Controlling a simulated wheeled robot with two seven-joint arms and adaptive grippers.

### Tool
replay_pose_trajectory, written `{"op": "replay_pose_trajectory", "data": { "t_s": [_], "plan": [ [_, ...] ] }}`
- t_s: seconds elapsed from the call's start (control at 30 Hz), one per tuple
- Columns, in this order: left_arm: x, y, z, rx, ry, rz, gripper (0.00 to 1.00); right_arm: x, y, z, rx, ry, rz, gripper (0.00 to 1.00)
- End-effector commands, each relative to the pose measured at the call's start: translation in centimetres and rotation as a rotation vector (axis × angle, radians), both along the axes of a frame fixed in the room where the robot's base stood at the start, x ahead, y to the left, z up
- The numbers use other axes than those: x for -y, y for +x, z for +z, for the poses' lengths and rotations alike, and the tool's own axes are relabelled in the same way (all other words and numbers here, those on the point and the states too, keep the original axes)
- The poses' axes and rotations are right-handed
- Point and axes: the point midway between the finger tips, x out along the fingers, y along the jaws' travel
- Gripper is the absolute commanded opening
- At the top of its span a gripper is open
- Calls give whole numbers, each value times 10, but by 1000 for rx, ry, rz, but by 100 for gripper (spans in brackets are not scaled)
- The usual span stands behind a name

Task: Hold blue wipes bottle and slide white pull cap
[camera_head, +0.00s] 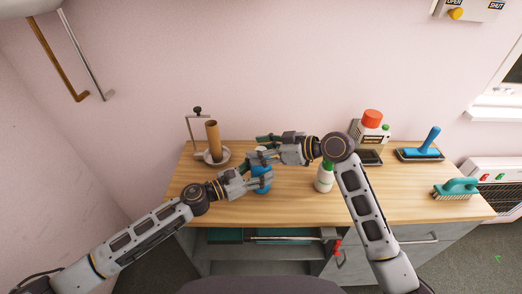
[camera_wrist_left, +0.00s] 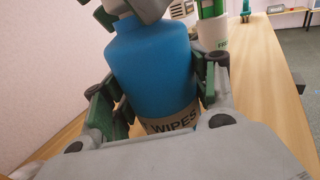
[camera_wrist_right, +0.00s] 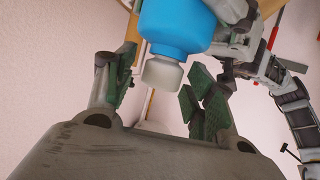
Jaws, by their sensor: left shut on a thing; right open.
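The blue wipes bottle (camera_head: 262,187) stands upright near the middle of the wooden table. My left gripper (camera_head: 258,178) is shut on its body from the left; in the left wrist view the blue bottle (camera_wrist_left: 152,62) sits between the green finger pads, above its "WIPES" label (camera_wrist_left: 172,122). The white pull cap (camera_wrist_right: 161,73) shows in the right wrist view, on the end of the bottle. My right gripper (camera_head: 268,144) is open above the bottle, its fingers either side of the cap. Contact with the cap cannot be told. The cap is mostly hidden in the head view.
A white bottle with a green top (camera_head: 325,177) stands right of the blue one, under my right arm. A red-topped container (camera_head: 370,127), a blue-handled tool (camera_head: 430,142) and a teal brush (camera_head: 456,188) are at right. The front table area is clear.

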Motion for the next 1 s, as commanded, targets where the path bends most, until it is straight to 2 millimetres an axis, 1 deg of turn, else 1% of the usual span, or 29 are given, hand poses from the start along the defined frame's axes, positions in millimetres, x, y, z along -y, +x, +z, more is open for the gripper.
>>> {"op": "replay_pose_trajectory", "data": {
  "t_s": [0.27,0.7,0.87,1.0],
  "plan": [
    [0,0,0,1,-1,0,25,0,0,0,0,-1,0,54],
    [0,0,0,0,0,0,25,0,0,-1,0,-1,-1,0],
    [0,0,0,0,0,0,25,0,1,0,0,-1,-1,0],
    [0,0,0,1,1,0,25,1,1,6,3,-2,-1,0]
  ]
}}
